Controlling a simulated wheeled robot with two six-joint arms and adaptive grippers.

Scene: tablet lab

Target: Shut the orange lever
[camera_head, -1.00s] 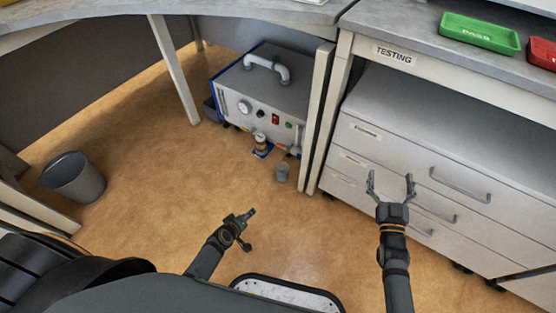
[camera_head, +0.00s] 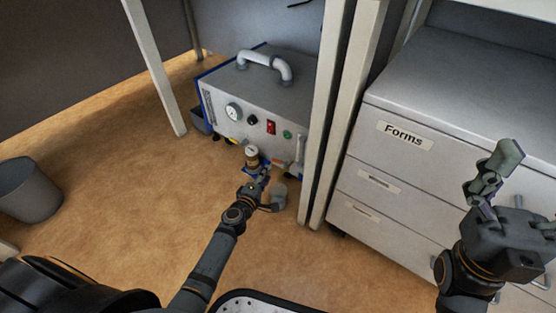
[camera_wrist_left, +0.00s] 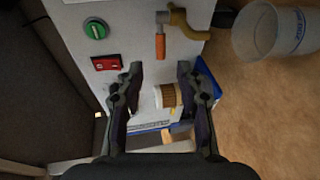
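The orange lever (camera_wrist_left: 160,45) sits on a brass valve on the front of a grey machine; in the wrist view it points down the picture toward my fingers. In the head view it is a small orange spot (camera_head: 281,164) low on the machine front. My left gripper (camera_wrist_left: 160,70) is open, its two fingers apart on either side below the lever's end, with nothing gripped. In the head view the left gripper (camera_head: 259,181) is low in front of the machine. My right gripper (camera_head: 515,192) is at the right, fingers apart, by the drawers.
The machine (camera_head: 262,85) has a gauge, a red switch (camera_wrist_left: 107,63) and a green knob (camera_wrist_left: 96,29). A white-and-brown cylinder (camera_wrist_left: 167,96) lies between my fingers in view. A cup (camera_wrist_left: 270,30) stands beside the valve. A table leg (camera_head: 325,110) and drawers (camera_head: 400,180) are right.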

